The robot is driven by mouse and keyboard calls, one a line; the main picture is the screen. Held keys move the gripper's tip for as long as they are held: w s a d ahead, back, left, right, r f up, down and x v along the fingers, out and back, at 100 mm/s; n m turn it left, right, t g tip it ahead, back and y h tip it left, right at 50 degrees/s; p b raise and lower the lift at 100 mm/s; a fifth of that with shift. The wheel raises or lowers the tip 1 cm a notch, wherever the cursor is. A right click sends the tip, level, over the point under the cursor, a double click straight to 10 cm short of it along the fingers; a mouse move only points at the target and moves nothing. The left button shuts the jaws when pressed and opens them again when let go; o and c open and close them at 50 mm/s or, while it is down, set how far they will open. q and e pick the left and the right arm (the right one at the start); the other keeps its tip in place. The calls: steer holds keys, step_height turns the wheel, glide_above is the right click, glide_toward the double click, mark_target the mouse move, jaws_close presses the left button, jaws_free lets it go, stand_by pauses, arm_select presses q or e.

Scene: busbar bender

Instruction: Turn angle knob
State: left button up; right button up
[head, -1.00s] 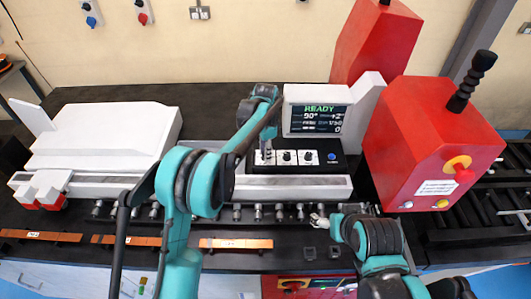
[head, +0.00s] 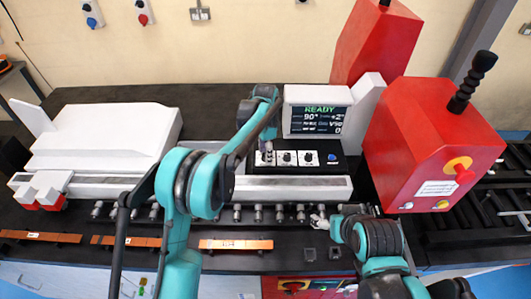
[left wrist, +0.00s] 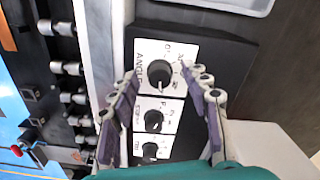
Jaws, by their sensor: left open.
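The black angle knob (left wrist: 160,74) sits on a white plate marked ANGLE on the black control panel. In the left wrist view my left gripper (left wrist: 159,78) is open, with one purple-padded finger on each side of the knob and visible gaps between. In the head view my left gripper (head: 267,148) is over the leftmost plate and hides most of that knob. The display (head: 319,119) behind the panel reads READY and 90°. My right gripper (head: 319,221) is low by the front of the machine, too small to tell its jaws.
Two more black knobs (head: 287,157) (head: 309,157) and a blue button (head: 332,157) lie to the right on the panel. A red machine housing (head: 425,140) stands further right. Copper bars (head: 236,244) lie along the front edge.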

mark_target(264, 155)
arm_select(q)
step_height(264, 155, up, 12)
stand_by(0.4)
stand_by(0.3)
steer(key=s+a+f+n+t+b, duration=0.35)
steer(key=s+a+n+b, duration=0.5)
steer(key=s, duration=0.75)
steer(key=s+a+f+n+t+b, duration=0.1)
steer(key=s+a+f+n+b, duration=0.1)
steer(key=s+f, duration=0.3)
steer(key=s+a+f+n+t+b, duration=0.1)
steer(key=s+a+f+b, duration=0.2)
steer(key=s+a+f, duration=0.1)
steer(key=s+a+f+n+t+b, duration=0.1)
steer(key=s+a+f+n+b, duration=0.1)
steer(key=s+f, duration=0.4)
steer(key=shift+s+a+f+n+t+b, duration=0.15)
steer(key=shift+s+a+n+t+b, duration=0.2)
steer(key=shift+a, duration=0.2)
arm_select(e)
step_height(264, 155, down, 16)
steer(key=shift+f, duration=0.1)
